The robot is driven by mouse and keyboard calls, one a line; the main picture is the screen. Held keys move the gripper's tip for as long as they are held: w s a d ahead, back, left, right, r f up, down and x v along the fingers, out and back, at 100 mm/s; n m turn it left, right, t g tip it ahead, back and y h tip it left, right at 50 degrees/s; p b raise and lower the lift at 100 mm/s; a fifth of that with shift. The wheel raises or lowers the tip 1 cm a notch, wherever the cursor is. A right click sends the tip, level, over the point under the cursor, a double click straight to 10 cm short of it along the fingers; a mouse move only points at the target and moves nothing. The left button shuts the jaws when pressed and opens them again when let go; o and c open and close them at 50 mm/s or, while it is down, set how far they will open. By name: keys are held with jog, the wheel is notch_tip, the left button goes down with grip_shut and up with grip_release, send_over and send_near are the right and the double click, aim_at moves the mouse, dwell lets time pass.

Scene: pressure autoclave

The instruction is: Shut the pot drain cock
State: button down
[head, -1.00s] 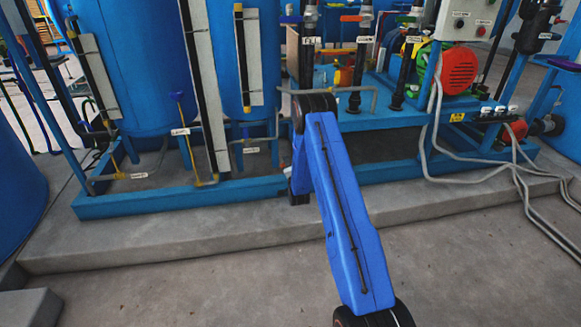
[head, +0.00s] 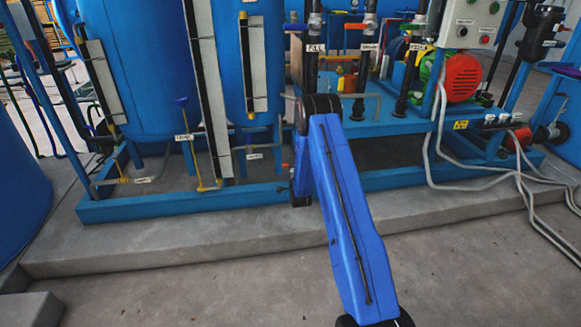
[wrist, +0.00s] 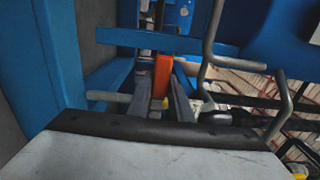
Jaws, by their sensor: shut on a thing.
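In the wrist view an orange lever (wrist: 162,78) stands between the two dark grey fingers of my gripper (wrist: 163,92), which are shut on it. A pale pipe (wrist: 105,96) runs sideways at the fingers; the lever's joint with it is hidden. In the head view my blue arm hides my gripper. A small orange tip (head: 285,166) shows just left of the arm, low by the blue skid frame. I cannot read a label that names the drain cock.
Blue tanks (head: 145,60) stand on the blue skid frame (head: 240,193), on a concrete plinth (head: 130,236). A bent grey pipe (wrist: 210,50) is close right of my gripper. A red motor (head: 463,77) and loose grey hoses (head: 470,172) are to the right. The front floor is clear.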

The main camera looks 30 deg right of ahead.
jog(key=c, duration=1.6)
grip_release()
jog(key=shift+s, duration=0.15)
jog(key=v, duration=1.7)
jog(key=shift+s+r, duration=0.1)
jog(key=shift+s, duration=0.05)
